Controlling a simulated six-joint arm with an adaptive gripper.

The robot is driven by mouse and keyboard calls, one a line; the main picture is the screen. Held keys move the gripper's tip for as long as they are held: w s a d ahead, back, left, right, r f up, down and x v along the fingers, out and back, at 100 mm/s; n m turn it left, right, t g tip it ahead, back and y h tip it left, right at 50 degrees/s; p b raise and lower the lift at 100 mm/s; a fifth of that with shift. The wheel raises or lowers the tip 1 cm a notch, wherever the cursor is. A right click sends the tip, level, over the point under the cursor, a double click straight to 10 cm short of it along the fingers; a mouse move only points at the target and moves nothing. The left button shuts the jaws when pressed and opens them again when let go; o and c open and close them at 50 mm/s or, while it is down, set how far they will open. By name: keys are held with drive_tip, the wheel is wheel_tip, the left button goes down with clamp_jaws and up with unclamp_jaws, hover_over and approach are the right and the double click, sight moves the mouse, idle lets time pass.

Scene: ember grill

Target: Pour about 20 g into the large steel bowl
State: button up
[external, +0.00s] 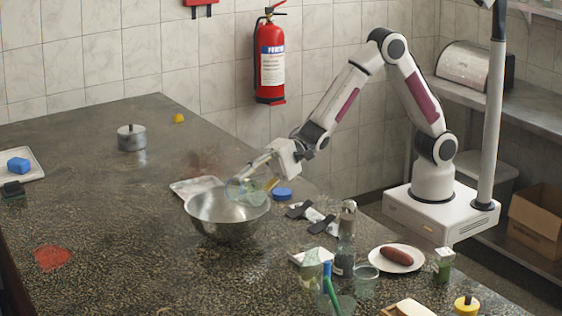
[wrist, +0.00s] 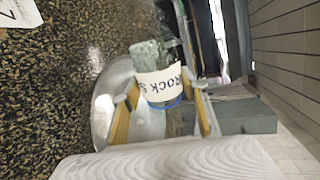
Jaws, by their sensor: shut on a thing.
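The large steel bowl (external: 227,228) stands on the dark speckled counter, left of my arm. My gripper (external: 256,178) is above its back rim, shut on a clear jar (external: 236,190). The jar is tilted, with its far end over the bowl. In the wrist view the jar (wrist: 150,58) has a white label reading "ROCK S" and a blue band, and sits between the yellow-padded fingers of my gripper (wrist: 160,90). The bowl (wrist: 103,108) shows behind it. I cannot tell how much is in the jar or bowl, or whether anything is falling.
A pale tray (external: 190,186) lies behind the bowl and a blue lid (external: 282,194) to its right. A bottle (external: 346,245), a glass (external: 366,280) and a plate with a sausage (external: 397,257) crowd the front right. A steel pot (external: 131,138) stands far left. The counter's left middle is mostly clear.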

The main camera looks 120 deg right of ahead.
drive_tip(key=shift+w+d+r+m+y, duration=0.1)
drive_tip(key=shift+d+r+m+y, duration=0.45)
drive_tip(key=shift+m, duration=0.45)
idle(2.8)
drive_tip(key=shift+a, duration=0.1)
drive_tip(key=shift+a+f+n+h, duration=0.55)
drive_tip(key=shift+f+n+h, duration=0.15)
drive_tip(key=shift+n, duration=0.6)
drive_tip(key=shift+a+f+n, duration=0.15)
drive_tip(key=shift+a+n, duration=0.05)
drive_tip(key=shift+n, duration=0.2)
drive_tip(key=shift+s+a+r+n+h, duration=0.2)
drive_tip(key=shift+r+n+h, duration=0.15)
drive_tip(key=shift+n, duration=0.15)
drive_tip(key=shift+s+a+r+n+t+h, duration=0.1)
drive_tip(key=shift+a+r+n+t+h, duration=0.1)
drive_tip(key=shift+a+n, duration=0.25)
drive_tip(key=shift+s+a+r+n+t+h, duration=0.1)
drive_tip(key=shift+a+r+n, duration=0.05)
drive_tip(key=shift+a+n, duration=0.25)
drive_tip(key=shift+r+n+t+h, duration=0.2)
drive_tip(key=shift+r+n+h, duration=0.2)
drive_tip(key=shift+n, duration=0.55)
drive_tip(key=shift+r+n+t+h, duration=0.2)
drive_tip(key=shift+r+n+h, duration=0.15)
drive_tip(key=shift+n, duration=0.55)
